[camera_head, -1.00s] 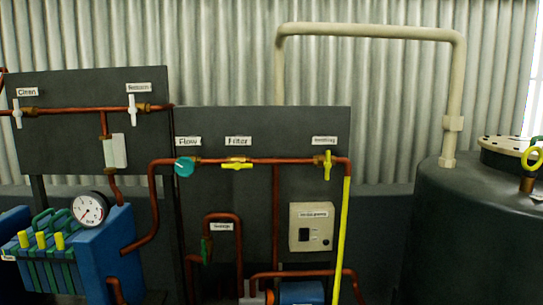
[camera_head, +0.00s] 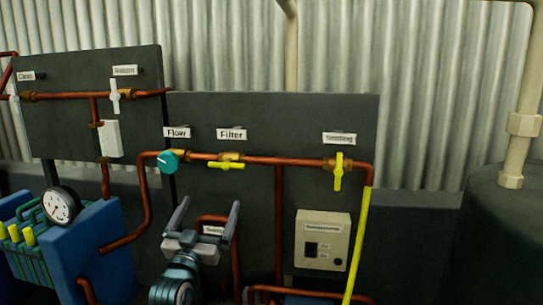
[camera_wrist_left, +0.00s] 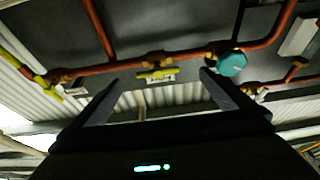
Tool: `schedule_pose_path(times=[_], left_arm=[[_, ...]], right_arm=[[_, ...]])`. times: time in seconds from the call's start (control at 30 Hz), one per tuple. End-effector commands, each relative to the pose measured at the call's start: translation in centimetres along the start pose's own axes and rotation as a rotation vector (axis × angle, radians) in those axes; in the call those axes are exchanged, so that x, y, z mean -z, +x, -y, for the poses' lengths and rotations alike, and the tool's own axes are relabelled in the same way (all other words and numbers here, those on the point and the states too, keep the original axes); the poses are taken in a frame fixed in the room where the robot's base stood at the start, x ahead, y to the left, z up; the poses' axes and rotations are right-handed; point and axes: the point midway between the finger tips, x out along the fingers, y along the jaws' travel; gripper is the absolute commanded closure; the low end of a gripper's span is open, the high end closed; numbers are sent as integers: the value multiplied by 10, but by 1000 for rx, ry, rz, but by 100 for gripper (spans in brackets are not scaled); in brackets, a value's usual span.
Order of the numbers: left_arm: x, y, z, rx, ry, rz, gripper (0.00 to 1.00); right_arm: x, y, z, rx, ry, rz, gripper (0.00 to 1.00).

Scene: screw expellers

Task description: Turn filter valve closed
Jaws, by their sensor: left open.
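The filter valve (camera_head: 228,165) has a yellow handle lying along the copper pipe, under the "Filter" label (camera_head: 231,134). In the left wrist view the yellow filter valve handle (camera_wrist_left: 157,73) shows between my fingers, some way beyond them. My left gripper (camera_head: 207,218) is open and empty, below the filter valve in the head view, and apart from it. It also shows in the left wrist view (camera_wrist_left: 150,88), fingers spread wide. My right gripper is not in view.
A teal flow knob (camera_head: 168,162) sits left of the filter valve. A yellow-handled valve (camera_head: 338,171), turned upright, sits to the right. A grey control box (camera_head: 322,240) and a yellow pipe (camera_head: 356,245) are lower right. A pressure gauge (camera_head: 61,204) stands at the left.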

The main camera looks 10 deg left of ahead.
Motion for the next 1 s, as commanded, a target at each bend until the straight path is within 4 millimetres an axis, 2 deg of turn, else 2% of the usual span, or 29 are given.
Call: schedule_pose_path(times=[0.03, 0.13, 0.5, 0.67, 0.87, 1.0], left_arm=[[13, 2, 2, 2, 1, -19, 0], [26, 4, 3, 4, 2, -39, 0], [27, 5, 3, 3, 1, -41, 0], [28, 10, 3, 3, 1, -41, 0], [30, 30, 3, 3, 0, -42, 0], [31, 53, 3, 3, -1, -41, 0]], right_arm=[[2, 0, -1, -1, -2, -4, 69], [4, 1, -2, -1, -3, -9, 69], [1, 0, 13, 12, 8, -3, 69], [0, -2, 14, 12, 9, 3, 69], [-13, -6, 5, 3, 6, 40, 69], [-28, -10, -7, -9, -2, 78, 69]])
